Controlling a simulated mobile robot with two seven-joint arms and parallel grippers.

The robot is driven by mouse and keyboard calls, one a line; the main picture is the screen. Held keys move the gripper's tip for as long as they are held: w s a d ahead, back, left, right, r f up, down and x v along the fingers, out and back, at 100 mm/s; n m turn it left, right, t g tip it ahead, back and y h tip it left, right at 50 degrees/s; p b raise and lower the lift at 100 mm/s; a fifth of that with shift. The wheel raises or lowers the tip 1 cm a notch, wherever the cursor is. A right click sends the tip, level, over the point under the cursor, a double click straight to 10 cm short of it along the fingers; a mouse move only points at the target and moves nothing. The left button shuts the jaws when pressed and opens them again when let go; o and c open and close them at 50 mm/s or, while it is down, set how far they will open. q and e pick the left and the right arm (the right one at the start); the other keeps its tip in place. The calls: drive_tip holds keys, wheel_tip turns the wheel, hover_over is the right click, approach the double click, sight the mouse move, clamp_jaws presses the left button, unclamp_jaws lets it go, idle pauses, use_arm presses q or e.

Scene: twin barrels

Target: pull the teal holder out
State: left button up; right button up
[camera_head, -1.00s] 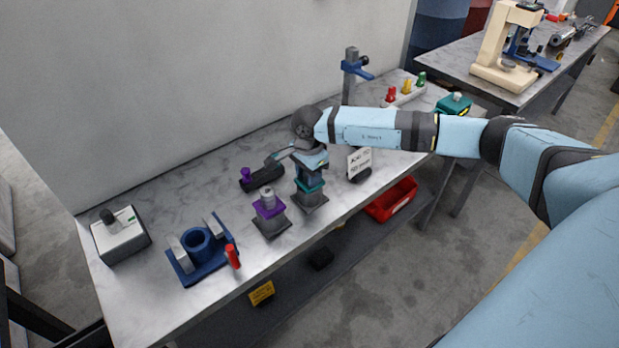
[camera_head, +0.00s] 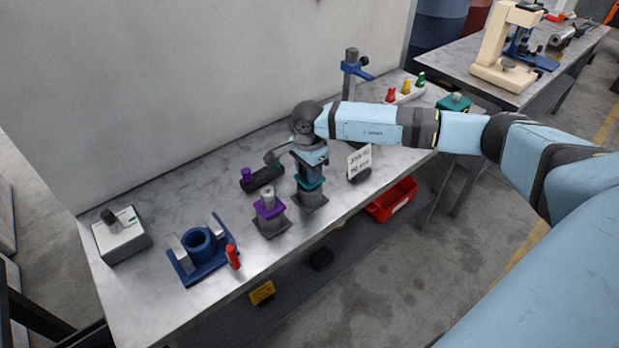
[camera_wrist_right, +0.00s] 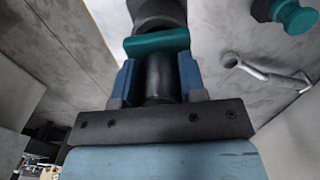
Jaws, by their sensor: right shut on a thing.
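The teal holder (camera_head: 311,183) has a teal collar and stands upright at its dark square-footed stand (camera_head: 310,200), in the middle of the table's front part. My right gripper (camera_head: 310,172) is above the stand, pointing down at the holder. In the right wrist view its two blue fingers (camera_wrist_right: 158,80) close on the dark cylinder of the holder, with the teal collar (camera_wrist_right: 157,42) just past the fingertips. I cannot tell whether the holder's lower end is still seated in the stand. My left gripper is not in view.
A purple holder (camera_head: 268,206) on a similar stand is close at the left. A dark block with a purple knob (camera_head: 247,176) lies behind it. A small sign (camera_head: 358,162) stands close at the right. A blue fixture (camera_head: 200,250) and grey box (camera_head: 121,240) are farther left.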

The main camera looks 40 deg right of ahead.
drive_tip(key=shift+r+p, duration=1.2)
drive_tip(key=shift+r, duration=1.85)
